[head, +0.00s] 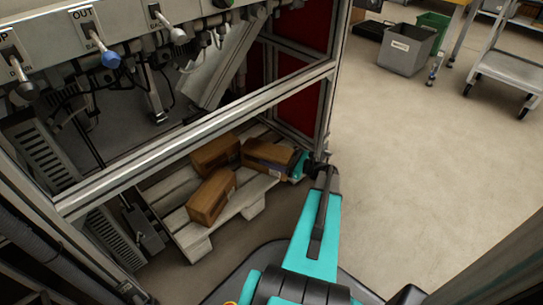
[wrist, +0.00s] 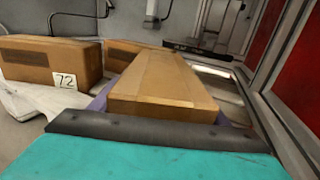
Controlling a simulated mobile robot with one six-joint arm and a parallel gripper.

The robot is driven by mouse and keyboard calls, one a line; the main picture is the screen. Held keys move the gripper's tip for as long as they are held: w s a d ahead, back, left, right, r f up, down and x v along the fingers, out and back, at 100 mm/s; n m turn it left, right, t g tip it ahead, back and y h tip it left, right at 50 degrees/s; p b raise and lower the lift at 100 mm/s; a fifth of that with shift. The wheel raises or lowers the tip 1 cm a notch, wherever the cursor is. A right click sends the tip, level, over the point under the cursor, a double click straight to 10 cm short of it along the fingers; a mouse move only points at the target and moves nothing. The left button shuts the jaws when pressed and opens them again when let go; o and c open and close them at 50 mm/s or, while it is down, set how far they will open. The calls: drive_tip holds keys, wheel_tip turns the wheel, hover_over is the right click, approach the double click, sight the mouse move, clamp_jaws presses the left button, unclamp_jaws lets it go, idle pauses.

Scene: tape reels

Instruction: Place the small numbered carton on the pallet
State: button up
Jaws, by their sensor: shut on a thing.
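A brown carton (head: 268,152) is held in my gripper (head: 288,165) over the back right end of the wooden pallet (head: 192,240). It also fills the middle of the wrist view (wrist: 165,85), where my gripper's purple finger faces show along its sides. I cannot tell whether it touches the pallet slats. Two other brown cartons rest on the pallet: one at the front (head: 211,196) and one behind it (head: 215,152). In the wrist view, a carton at left (wrist: 50,60) bears a white label with 72.
A metal frame (head: 205,135) with a crossbar and posts stands over and around the pallet. Red panels (head: 285,110) stand behind it. A grey bin (head: 407,48) and a cart (head: 507,68) are at the far right. The floor at right is clear.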

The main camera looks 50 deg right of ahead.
drive_tip(key=shift+f, duration=0.3)
drive_tip(key=o, duration=1.7)
drive_tip(key=shift+f, duration=0.1)
drive_tip(key=shift+p+v, duration=0.45)
drive_tip(key=shift+v, duration=0.35)
drive_tip(key=p+v, duration=0.5)
drive_tip(key=v, duration=0.7)
drive_tip(key=shift+s, duration=0.1)
